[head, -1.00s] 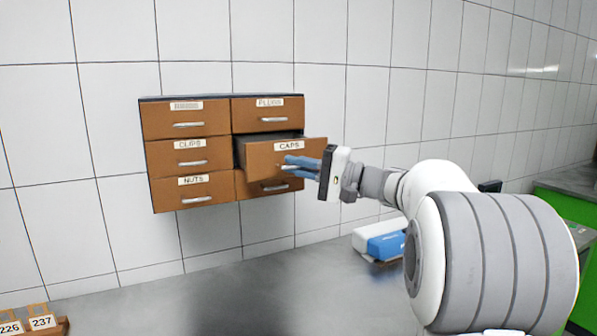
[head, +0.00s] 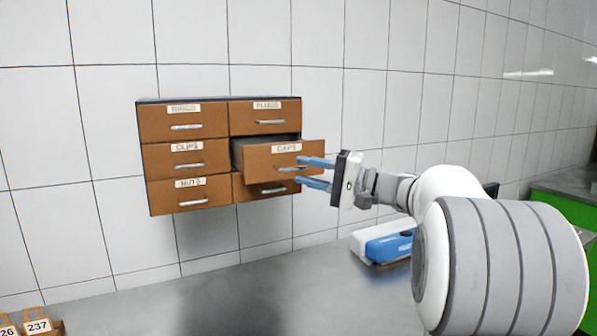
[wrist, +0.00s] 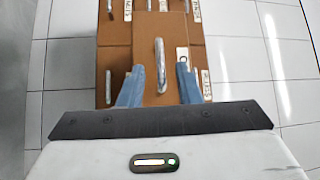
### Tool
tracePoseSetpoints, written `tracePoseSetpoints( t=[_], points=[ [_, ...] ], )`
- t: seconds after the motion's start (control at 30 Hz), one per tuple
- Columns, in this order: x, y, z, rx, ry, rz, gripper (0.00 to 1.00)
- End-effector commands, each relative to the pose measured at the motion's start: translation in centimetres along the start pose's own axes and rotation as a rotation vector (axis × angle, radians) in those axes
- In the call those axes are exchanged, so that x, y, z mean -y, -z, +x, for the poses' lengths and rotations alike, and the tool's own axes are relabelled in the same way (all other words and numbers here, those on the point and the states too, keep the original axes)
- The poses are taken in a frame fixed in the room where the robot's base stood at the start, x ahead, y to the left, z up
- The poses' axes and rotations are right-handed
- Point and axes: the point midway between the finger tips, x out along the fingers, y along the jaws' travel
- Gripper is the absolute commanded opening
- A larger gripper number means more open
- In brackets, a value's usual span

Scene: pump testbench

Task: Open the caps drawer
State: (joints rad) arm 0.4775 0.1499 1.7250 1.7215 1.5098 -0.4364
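The caps drawer (head: 262,158) stands pulled out of the brown cabinet, right column, middle row, with its dark inside showing behind the front. Its silver handle (head: 291,168) is on the front, below the CAPS label. My gripper (head: 299,171) is open, its blue fingertips one above the other close to the handle's right end. In the wrist view the handle (wrist: 160,65) appears between the two spread fingers (wrist: 157,78), with gaps on both sides. I cannot tell whether the fingertips still reach around it.
The cabinet (head: 142,154) hangs on the tiled wall; its other drawers look shut. A blue and white box (head: 386,244) lies on the grey counter (head: 240,290) below my arm. Numbered cardboard boxes (head: 38,325) stand at the lower left.

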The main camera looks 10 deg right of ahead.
Motion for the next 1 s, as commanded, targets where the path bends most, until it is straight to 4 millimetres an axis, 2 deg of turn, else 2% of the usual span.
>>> tracePoseSetpoints(
  t=[0.03, 0.2, 0.37, 0.83, 0.93, 1.0],
  points=[
    [-0.1, 0.1, -1.1, -0.004, 0.000, -0.001, 0.31],
    [-0.1, 0.1, -3.5, -0.003, -0.001, -0.001, 0.31],
    [-0.1, 0.1, -4.5, -0.001, 0.000, 0.000, 0.31],
    [-0.2, -0.1, -4.3, 0.004, -0.009, 0.004, 0.31],
    [-1.3, -1.8, -3.3, 0.031, -0.077, 0.028, 0.31],
    [-2.8, -4.1, -2.1, 0.065, -0.176, 0.056, 0.31]
  ],
)
